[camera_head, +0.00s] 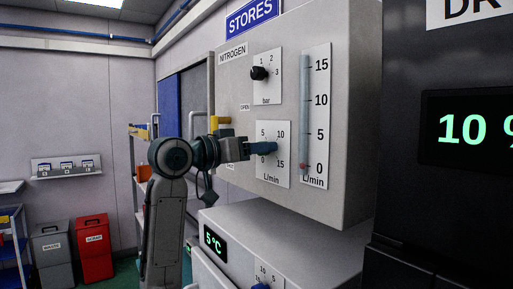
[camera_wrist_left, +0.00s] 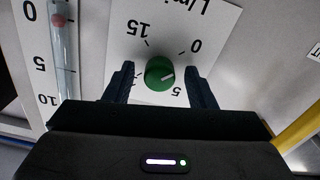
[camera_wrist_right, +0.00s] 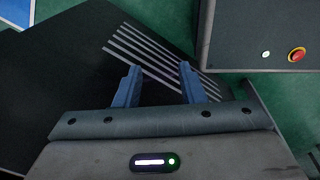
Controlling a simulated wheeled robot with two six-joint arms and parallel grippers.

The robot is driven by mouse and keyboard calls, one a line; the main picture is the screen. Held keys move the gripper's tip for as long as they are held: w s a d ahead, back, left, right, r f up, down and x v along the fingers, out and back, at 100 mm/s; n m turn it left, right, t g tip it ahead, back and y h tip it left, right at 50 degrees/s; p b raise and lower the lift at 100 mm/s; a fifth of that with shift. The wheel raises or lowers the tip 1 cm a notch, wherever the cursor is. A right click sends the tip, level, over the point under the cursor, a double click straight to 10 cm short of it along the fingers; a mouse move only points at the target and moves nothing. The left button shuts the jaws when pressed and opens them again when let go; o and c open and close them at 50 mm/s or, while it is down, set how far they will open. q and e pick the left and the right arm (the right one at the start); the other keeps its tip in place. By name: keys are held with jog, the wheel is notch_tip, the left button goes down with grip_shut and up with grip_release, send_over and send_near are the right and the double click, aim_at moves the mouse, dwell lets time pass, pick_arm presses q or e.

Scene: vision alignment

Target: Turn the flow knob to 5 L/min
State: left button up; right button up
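The green flow knob (camera_wrist_left: 158,72) sits on a white L/min dial plate (camera_head: 272,176) marked 0, 5, 10 and 15. Its white pointer line aims between the 0 and 5 labels, nearer 5. My left gripper (camera_head: 270,147) is at the dial and hides the knob in the head view. In the left wrist view its fingers (camera_wrist_left: 159,67) stand open on either side of the knob, with gaps visible. The flow tube (camera_head: 304,110) has a red float (camera_head: 303,167) low, near 0. My right gripper (camera_wrist_right: 159,68) is open and empty.
A black pressure knob (camera_head: 259,73) on a bar dial is above the flow dial. A yellow handle (camera_head: 220,121) is just left of the dial. A lower unit with a 5 °C display (camera_head: 213,241) and a dark cabinet (camera_head: 440,210) flank the nitrogen panel (camera_head: 340,60).

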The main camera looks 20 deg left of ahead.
pick_arm(q)
jog(key=c, duration=0.9)
jog(key=shift+m, duration=0.3)
jog(key=shift+d+f+m+b, duration=0.1)
jog(key=shift+m+b, duration=3.75)
jog(key=shift+m, duration=4.65)
